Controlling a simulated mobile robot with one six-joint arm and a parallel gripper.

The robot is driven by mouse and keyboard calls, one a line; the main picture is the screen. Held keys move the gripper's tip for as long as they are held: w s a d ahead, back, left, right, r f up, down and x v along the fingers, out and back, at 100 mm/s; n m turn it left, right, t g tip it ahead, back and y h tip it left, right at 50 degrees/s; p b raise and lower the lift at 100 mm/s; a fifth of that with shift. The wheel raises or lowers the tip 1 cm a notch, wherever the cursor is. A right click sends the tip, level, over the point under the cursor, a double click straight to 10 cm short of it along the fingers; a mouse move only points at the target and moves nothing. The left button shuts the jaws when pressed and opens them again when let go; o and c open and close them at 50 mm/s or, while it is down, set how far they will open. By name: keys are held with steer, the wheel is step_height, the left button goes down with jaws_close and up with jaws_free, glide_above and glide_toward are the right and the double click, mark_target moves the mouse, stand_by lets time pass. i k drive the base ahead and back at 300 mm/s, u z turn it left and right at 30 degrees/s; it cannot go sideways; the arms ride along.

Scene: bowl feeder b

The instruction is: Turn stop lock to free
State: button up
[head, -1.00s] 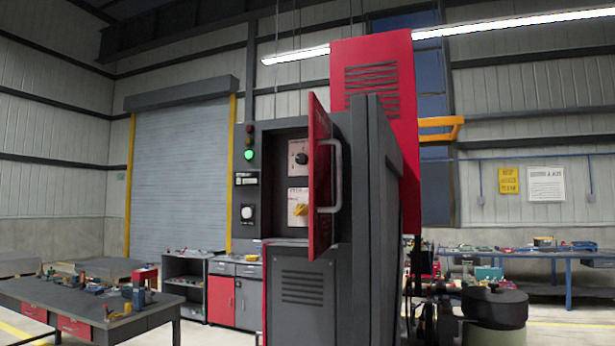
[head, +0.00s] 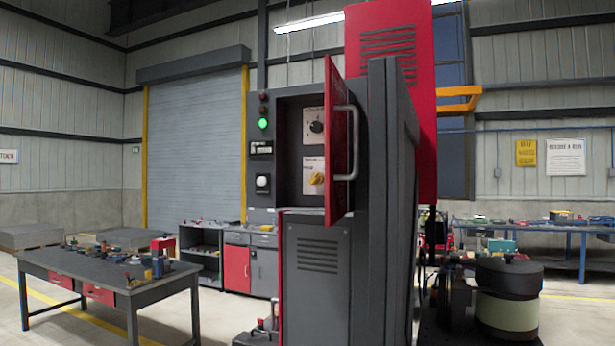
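A dark grey machine cabinet (head: 316,285) stands in the middle of the head view. Its red door (head: 337,140) is swung open and seen nearly edge-on, with a grey bar handle (head: 352,145). In the recess behind the door are two light plates. The upper plate carries a black rotary knob (head: 316,127). The lower plate carries a yellow knob (head: 316,178). The labels are too small to read, so I cannot tell which knob is the stop lock. The door hides the right part of the recess. My gripper is not in view.
A green lamp (head: 263,124) is lit on the panel, above a small display (head: 261,148) and a white button (head: 263,182). A workbench (head: 120,280) with tools stands at left. A round drum (head: 508,295) stands at right. Floor shows between the workbench and cabinet.

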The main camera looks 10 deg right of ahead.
mark_target(317, 178)
steer(key=k, duration=1.15)
steer(key=u, duration=0.55)
steer(key=i, duration=2)
steer(key=z, duration=0.45)
